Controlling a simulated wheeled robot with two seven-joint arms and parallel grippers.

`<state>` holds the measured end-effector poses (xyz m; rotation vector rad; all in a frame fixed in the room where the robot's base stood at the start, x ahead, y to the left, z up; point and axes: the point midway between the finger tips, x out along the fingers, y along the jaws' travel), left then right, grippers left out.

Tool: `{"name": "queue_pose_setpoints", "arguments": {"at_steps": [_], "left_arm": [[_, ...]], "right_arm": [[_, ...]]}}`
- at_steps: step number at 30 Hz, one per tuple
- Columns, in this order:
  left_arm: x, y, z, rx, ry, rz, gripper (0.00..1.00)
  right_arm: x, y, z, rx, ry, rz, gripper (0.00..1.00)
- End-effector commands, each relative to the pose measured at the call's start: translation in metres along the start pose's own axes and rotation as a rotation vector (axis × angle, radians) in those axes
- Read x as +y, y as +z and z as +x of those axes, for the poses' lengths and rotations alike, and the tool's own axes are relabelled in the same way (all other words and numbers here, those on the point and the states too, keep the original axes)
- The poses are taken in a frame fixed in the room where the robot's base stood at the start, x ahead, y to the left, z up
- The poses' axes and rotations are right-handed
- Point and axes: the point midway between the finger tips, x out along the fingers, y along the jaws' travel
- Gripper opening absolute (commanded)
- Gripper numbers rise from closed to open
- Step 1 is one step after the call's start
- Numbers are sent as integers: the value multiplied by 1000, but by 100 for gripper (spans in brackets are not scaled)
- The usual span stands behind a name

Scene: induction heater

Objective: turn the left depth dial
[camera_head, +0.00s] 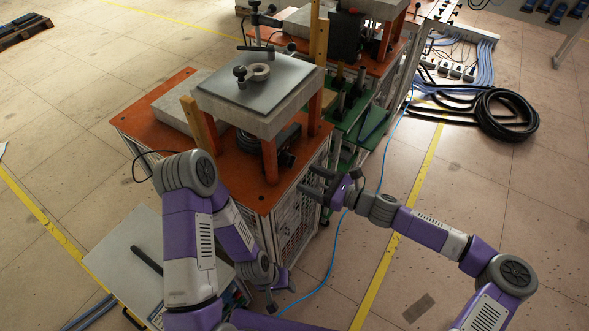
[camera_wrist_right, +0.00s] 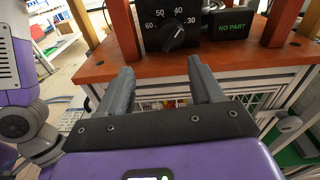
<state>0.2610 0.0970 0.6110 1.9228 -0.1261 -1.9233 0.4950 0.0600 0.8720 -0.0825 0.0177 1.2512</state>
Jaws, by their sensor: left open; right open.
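A black dial (camera_wrist_right: 178,33) with white numbers from 30 to 60 faces me in the right wrist view, above the orange tabletop edge. I cannot tell from its marks whether it is the left depth dial. My right gripper (camera_wrist_right: 160,75) is open and empty, its two grey fingers apart below the dial and not touching it. In the head view my right gripper (camera_head: 316,181) is beside the front right corner of the orange table. My left gripper (camera_head: 279,292) is low near the table's front, partly hidden by my arm; it is open and holds nothing visible.
A dark display reading NO PART (camera_wrist_right: 232,26) stands right of the dial. The orange table (camera_head: 150,125) carries a raised grey plate (camera_head: 285,85) on orange legs. A blue cable (camera_head: 333,262) crosses the floor. A coiled black hose (camera_head: 507,115) lies at the far right.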

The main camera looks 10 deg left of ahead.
Motion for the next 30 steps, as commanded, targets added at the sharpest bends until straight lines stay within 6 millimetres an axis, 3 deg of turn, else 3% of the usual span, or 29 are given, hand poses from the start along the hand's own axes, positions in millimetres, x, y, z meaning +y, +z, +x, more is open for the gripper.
{"name": "queue_pose_setpoints", "arguments": {"at_steps": [5, 18, 30], "left_arm": [[-2, -1, 7, 1, 0, 0, 43], [-8, -1, 22, 1, 0, 0, 43], [-8, -1, 22, 1, 0, 0, 43]], "right_arm": [[-17, 14, 0, -62, -30, 58, 66], [-18, 18, 62, -60, -29, 54, 66], [-19, 19, 69, -59, -30, 54, 63]]}}
